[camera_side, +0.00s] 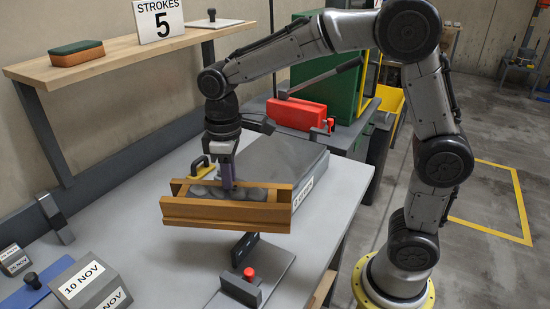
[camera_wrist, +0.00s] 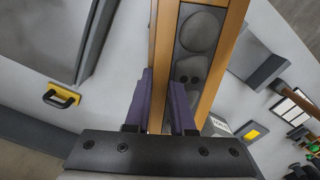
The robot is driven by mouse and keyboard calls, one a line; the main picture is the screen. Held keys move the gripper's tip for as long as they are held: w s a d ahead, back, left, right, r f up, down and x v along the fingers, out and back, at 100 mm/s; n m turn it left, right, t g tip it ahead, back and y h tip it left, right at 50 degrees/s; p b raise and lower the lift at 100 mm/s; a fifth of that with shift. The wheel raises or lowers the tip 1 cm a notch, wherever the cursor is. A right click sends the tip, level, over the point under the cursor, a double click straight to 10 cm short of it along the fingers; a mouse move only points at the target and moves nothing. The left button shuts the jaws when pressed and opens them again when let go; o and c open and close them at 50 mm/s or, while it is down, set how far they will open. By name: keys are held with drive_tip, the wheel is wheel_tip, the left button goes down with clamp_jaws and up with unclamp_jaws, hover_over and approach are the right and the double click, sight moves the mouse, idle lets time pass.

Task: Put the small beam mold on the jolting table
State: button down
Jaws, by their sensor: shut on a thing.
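The small beam mold (camera_side: 225,213) is a long orange-brown wooden trough with grey, lumpy contents. It also shows in the wrist view (camera_wrist: 232,30), running away from my gripper. My gripper (camera_side: 227,183) is shut on one long side wall of the mold, with purple fingers (camera_wrist: 163,105) on either side of that wall. The mold hangs about level and appears to be above the bench. A low grey plate with upright dark blocks and a red button (camera_side: 249,272), apparently the jolting table, sits below and in front of the mold, which hides part of its far end.
A large grey slab-like box (camera_side: 275,158) with a label stands behind the mold. A wooden shelf (camera_side: 120,60) with a STROKES 5 sign (camera_side: 158,20) overhangs the back.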

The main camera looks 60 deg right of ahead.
drive_tip(key=s+d+r+m, duration=0.3)
drive_tip(key=d+m, duration=0.4)
drive_tip(key=m, duration=0.1)
drive_tip(key=s+d+r+m, duration=0.3)
drive_tip(key=s+d+m, duration=0.1)
drive_tip(key=d+m, duration=0.3)
drive_tip(key=s+d+r+m, duration=0.3)
drive_tip(key=d+m, duration=0.3)
drive_tip(key=m, duration=0.2)
drive_tip(key=w+d+f, duration=0.2)
drive_tip(key=w+f, duration=0.1)
drive_tip(key=w, duration=0.1)
drive_tip(key=w+d+f, duration=0.2)
drive_tip(key=w+f, duration=0.1)
drive_tip(key=w, duration=0.1)
drive_tip(key=w+d+f, duration=0.3)
drive_tip(key=shift+w+d+f, duration=0.1)
drive_tip(key=shift+w+f, duration=0.25)
drive_tip(key=shift+w, duration=0.05)
drive_tip(key=shift+w+d+f, duration=0.1)
drive_tip(key=shift+w+f, duration=0.05)
drive_tip(key=shift+f, duration=0.8)
drive_tip(key=shift+w+d+f, duration=0.1)
drive_tip(key=shift+f, duration=0.8)
drive_tip(key=shift+f, duration=0.2)
drive_tip(key=c, duration=0.8)
unclamp_jaws()
drive_tip(key=shift+s+a+f, duration=0.1)
drive_tip(key=shift+f, duration=0.05)
drive_tip(key=shift+o, duration=0.2)
